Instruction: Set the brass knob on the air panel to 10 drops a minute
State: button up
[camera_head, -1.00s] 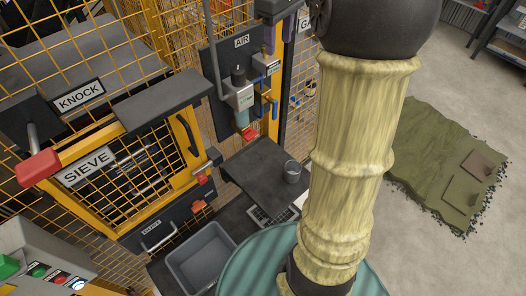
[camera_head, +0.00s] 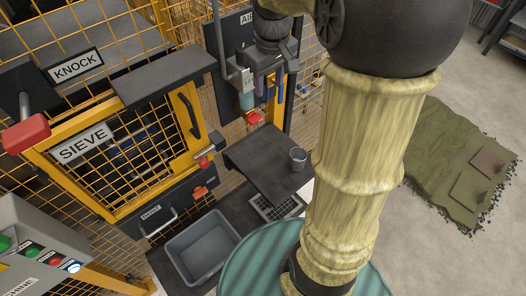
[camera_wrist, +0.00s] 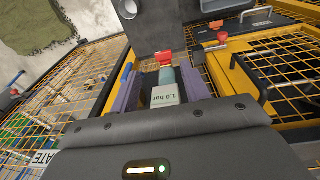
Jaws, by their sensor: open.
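The air panel (camera_head: 228,75) is a dark upright board with a partly covered AIR sign (camera_head: 246,18), left of my arm in the head view. A unit on it carries a pale display box reading 1.0 bar (camera_wrist: 165,94), a grey-green bowl (camera_head: 246,100) and a red part (camera_head: 254,118) below. My gripper (camera_head: 266,88) is in front of the panel, open, with purple fingers. In the wrist view my gripper (camera_wrist: 160,80) has its fingers on either side of the display box and bowl, apparently without gripping. I cannot make out the brass knob; my gripper may hide it.
A dark shelf (camera_head: 262,160) with a cup (camera_head: 298,158) is below the panel. A grey bin (camera_head: 203,246) stands lower left. The yellow-framed SIEVE door (camera_head: 110,160) and red KNOCK handle (camera_head: 25,135) are left. Wire mesh surrounds the panel.

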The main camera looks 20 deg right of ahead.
jog(key=s+a+f+m+b, duration=0.1)
jog(key=s+a+f+b, duration=0.1)
jog(key=s+f, duration=0.2)
jog(key=s+a+f+m+t+b, duration=0.1)
jog(key=s+f, duration=0.3)
jog(key=f, duration=0.7)
jog(key=shift+s+a+m+b, duration=0.25)
jog(key=shift+a+m+b, duration=0.25)
jog(key=shift+a+b, duration=0.35)
jog(key=shift+d, duration=0.1)
jog(key=shift+s+a+f+m, duration=0.15)
jog(key=shift+s+a+f, duration=0.1)
jog(key=shift+s+f, duration=0.35)
jog(key=shift+s+a+f+m, duration=0.2)
jog(key=shift+s+f, duration=0.15)
jog(key=shift+s, duration=0.35)
dwell(0.4)
